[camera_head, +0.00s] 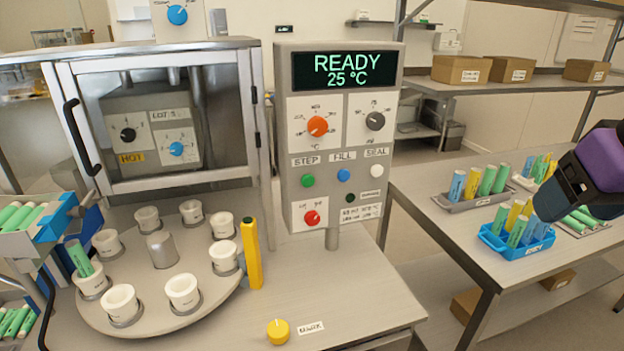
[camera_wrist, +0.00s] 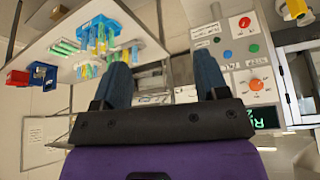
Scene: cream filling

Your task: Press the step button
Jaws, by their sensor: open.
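The control panel (camera_head: 335,215) stands upright in the middle of the head view, with a display reading READY 25 °C. The green button (camera_head: 308,180) sits under the STEP label, left of the blue button (camera_head: 343,174) under FILL. In the wrist view, the panel is upside down at the right, with the green button (camera_wrist: 254,48) and blue button (camera_wrist: 228,54) showing. My gripper (camera_head: 556,196) is at the right edge of the head view, well apart from the panel. In the wrist view my gripper (camera_wrist: 160,80) has its two blue fingers spread, with nothing between them.
A round turntable (camera_head: 205,285) with several white cups stands left of the panel, beside a yellow post (camera_head: 250,255). A yellow knob (camera_head: 278,331) is at the front. The right table (camera_head: 420,180) holds racks of coloured tubes. Space between panel and gripper looks clear.

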